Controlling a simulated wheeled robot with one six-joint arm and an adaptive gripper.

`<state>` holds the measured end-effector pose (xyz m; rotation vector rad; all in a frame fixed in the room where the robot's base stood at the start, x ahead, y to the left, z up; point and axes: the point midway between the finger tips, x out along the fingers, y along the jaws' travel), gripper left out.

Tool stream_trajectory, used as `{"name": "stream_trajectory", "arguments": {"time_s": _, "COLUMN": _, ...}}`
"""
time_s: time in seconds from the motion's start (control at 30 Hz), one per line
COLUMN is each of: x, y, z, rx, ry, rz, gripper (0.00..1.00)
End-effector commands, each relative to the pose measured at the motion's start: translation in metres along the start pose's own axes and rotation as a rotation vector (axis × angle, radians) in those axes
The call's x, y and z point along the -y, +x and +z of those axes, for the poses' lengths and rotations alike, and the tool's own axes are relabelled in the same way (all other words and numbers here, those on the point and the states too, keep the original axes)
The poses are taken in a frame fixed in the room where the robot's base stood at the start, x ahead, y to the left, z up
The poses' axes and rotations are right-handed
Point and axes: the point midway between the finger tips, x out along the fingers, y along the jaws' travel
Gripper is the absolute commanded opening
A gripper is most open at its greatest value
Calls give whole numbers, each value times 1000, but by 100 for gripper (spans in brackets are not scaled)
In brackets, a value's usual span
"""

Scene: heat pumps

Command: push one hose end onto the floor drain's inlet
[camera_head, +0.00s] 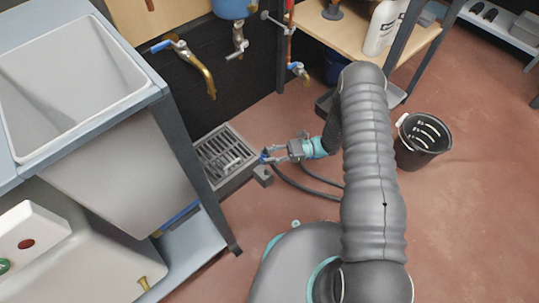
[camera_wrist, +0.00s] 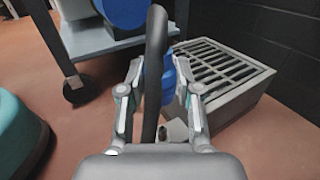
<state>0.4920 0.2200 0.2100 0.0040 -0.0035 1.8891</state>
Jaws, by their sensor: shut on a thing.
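My gripper (camera_head: 270,154) is low over the floor, just right of the floor drain (camera_head: 245,172), a grey box with a slotted grate. The hose (camera_head: 305,187) also trails right along the floor in the head view. A small grey block, apparently the drain's inlet (camera_head: 262,175), sits at the drain's near right side; it also shows in the wrist view (camera_wrist: 175,131). The hose end appears apart from it.
A grey sink (camera_head: 70,75) on a metal frame stands left of the drain; its caster leg (camera_wrist: 73,85) is close by. Brass taps (camera_head: 205,75) hang on the dark wall behind. A black bucket (camera_head: 422,140) and a wooden shelf (camera_head: 345,32) are to the right. Red floor lies open between.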

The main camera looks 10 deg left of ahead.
Motion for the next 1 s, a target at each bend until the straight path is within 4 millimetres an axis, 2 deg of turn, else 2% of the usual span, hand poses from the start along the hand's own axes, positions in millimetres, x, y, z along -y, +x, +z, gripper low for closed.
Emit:
{"name": "stream_trajectory", "arguments": {"time_s": 0.53, "x": -1, "y": 0, "z": -47, "rx": -3, "ry": 1, "rz": 3, "gripper": 0}}
{"name": "stream_trajectory", "arguments": {"time_s": 1.0, "x": -1, "y": 0, "z": -51, "rx": -3, "ry": 0, "rz": 3, "gripper": 0}}
